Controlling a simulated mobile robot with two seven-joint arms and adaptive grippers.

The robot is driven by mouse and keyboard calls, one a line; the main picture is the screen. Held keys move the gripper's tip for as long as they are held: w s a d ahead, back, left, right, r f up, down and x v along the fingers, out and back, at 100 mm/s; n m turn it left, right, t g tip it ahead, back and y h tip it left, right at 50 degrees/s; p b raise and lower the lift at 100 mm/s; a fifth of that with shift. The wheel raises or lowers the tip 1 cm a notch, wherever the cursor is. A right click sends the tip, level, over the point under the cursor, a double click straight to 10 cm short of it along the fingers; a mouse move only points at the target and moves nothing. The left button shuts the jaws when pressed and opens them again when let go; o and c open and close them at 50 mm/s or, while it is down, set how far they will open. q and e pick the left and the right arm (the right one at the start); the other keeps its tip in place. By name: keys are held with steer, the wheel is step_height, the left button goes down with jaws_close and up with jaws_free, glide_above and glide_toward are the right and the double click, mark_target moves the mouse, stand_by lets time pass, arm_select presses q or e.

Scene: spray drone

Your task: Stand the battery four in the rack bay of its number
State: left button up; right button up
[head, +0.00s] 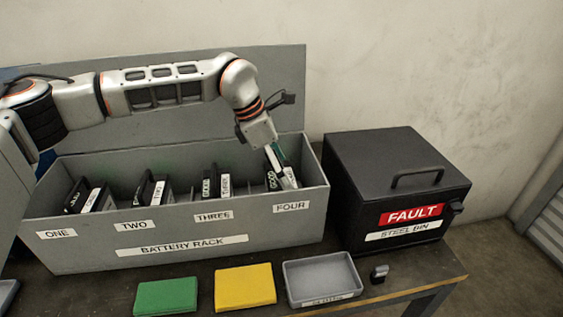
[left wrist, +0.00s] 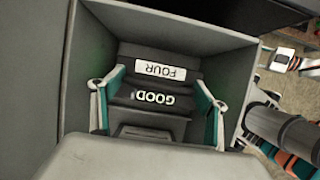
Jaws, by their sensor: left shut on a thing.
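Battery four (head: 272,180) is a dark block with white FOUR and GOOD labels, which read upside down in the left wrist view (left wrist: 154,84). It is inside the bay marked FOUR, at the right end of the grey battery rack (head: 120,250). My left gripper (head: 281,172) reaches down into that bay, shut on battery four. In the left wrist view its teal-padded fingers (left wrist: 157,112) lie on either side of the battery. The battery's bottom is hidden, so I cannot tell whether it rests on the bay floor.
Batteries stand in bays ONE (head: 85,196), TWO (head: 150,190) and THREE (head: 216,182). A black FAULT steel bin (head: 345,190) is right of the rack. Green (head: 166,297) and yellow (head: 245,286) pads, a grey tray (head: 322,296) and a small dark object (head: 379,274) lie in front.

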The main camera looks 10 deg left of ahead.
arm_select(q)
steer(key=shift+w+r, duration=0.1)
steer(key=shift+r, duration=0.15)
steer(key=o, duration=2.1)
steer(key=shift+s+f, duration=0.2)
steer(key=v, duration=1.2)
